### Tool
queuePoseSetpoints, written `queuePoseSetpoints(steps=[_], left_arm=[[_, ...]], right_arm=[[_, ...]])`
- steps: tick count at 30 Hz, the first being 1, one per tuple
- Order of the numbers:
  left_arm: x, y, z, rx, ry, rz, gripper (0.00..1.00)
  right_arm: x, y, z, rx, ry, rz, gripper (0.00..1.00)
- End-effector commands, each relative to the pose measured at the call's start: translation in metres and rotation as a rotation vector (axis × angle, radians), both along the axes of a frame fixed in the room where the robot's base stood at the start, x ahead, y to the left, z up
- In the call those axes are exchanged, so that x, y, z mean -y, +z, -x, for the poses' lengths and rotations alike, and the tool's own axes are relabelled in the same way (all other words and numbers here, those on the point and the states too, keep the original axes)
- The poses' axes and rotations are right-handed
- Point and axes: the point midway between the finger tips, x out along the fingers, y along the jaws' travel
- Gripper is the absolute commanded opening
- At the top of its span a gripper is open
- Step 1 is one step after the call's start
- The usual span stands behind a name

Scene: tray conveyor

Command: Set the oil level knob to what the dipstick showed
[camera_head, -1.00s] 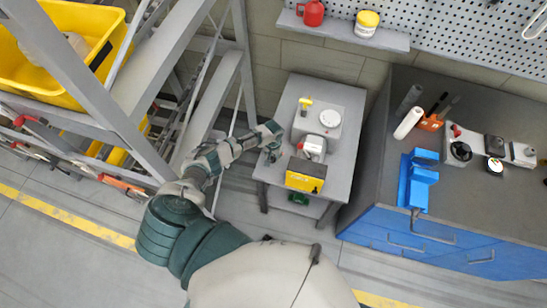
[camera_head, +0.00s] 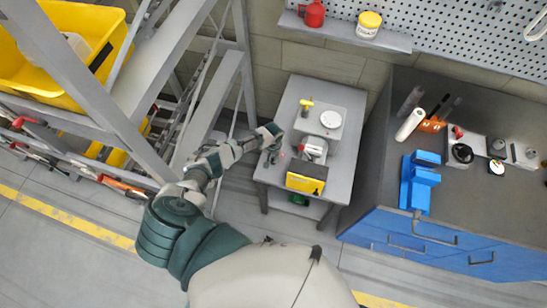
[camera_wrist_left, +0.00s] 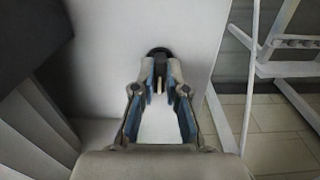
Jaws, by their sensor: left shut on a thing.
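My left gripper (camera_head: 272,150) is at the left side of the machine on the small grey table (camera_head: 341,158). The left wrist view shows my left gripper (camera_wrist_left: 159,82) with its fingertips together on a dark round knob (camera_wrist_left: 158,52) on a pale flat face. The fingers partly cover the knob, and its mark or setting cannot be read. In the head view the arm hides the knob. The dipstick's yellow handle (camera_head: 306,102) stands at the back left of the machine's grey box (camera_head: 328,130). No oil level can be read on it. My right gripper is not in view.
A white round lid (camera_head: 331,119) and a yellow-and-black block (camera_head: 305,178) are on the machine. A grey rack with a yellow bin (camera_head: 88,80) stands left. A blue workbench (camera_head: 420,238) with tools stands right. Open floor lies in front.

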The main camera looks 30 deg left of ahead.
Motion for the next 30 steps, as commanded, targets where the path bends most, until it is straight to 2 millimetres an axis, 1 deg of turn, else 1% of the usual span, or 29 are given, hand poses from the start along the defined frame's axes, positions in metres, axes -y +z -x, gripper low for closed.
queuePoseSetpoints(steps=[8,21,30], left_arm=[[0.0006,0.0000,0.0008,-0.003,-0.171,0.002,0.00],[-0.0003,-0.0002,0.0009,-0.003,-0.537,0.001,0.00],[-0.0006,0.0002,0.0006,-0.004,-0.698,0.001,0.00]], right_arm=[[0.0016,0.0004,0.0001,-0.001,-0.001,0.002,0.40],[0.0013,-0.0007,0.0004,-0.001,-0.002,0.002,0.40],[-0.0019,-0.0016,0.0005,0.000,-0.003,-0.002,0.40]])
